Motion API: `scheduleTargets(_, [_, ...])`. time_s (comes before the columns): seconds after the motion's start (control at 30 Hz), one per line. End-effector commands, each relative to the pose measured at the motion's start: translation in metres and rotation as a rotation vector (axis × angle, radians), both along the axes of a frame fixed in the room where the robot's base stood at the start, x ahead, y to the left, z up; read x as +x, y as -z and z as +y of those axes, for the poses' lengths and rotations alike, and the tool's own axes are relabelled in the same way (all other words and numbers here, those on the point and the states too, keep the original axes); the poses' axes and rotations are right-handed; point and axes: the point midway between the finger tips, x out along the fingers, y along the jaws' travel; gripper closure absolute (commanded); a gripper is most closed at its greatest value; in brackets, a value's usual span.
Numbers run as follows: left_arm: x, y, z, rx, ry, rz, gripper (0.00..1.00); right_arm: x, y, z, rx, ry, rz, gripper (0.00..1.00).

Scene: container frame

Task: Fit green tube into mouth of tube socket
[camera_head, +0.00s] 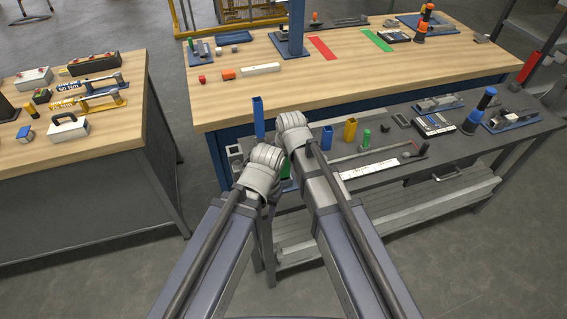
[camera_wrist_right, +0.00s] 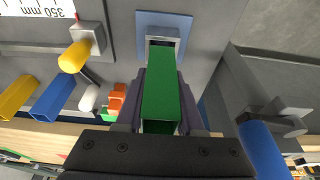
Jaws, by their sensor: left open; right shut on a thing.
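The green tube (camera_wrist_right: 160,95) is square in section and fills the middle of the right wrist view. My right gripper (camera_wrist_right: 160,118) is shut on it, one jaw on each side. Beyond the tube's far end is the grey tube socket (camera_wrist_right: 164,36) on a blue base plate (camera_wrist_right: 185,25). The tube partly covers the mouth; I cannot tell if they touch. In the head view the right gripper (camera_head: 293,125) hides most of the tube; a green sliver (camera_head: 285,170) shows between the arms. My left gripper (camera_head: 263,165) is open beside it, its fingertips mostly hidden.
A shorter blue tube (camera_head: 326,137), a yellow tube (camera_head: 350,130) and a small green piece (camera_head: 366,138) stand to the right. A white ruler (camera_head: 370,170) lies on the grey bench (camera_head: 440,160).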

Motion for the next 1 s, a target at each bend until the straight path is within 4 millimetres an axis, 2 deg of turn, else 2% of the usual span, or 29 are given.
scheduleTargets(1.0, [0.000, 0.026, 0.000, 0.000, 0.000, 0.000, 0.50, 0.000, 0.026, 0.000, 0.000, 0.000, 0.000, 1.00])
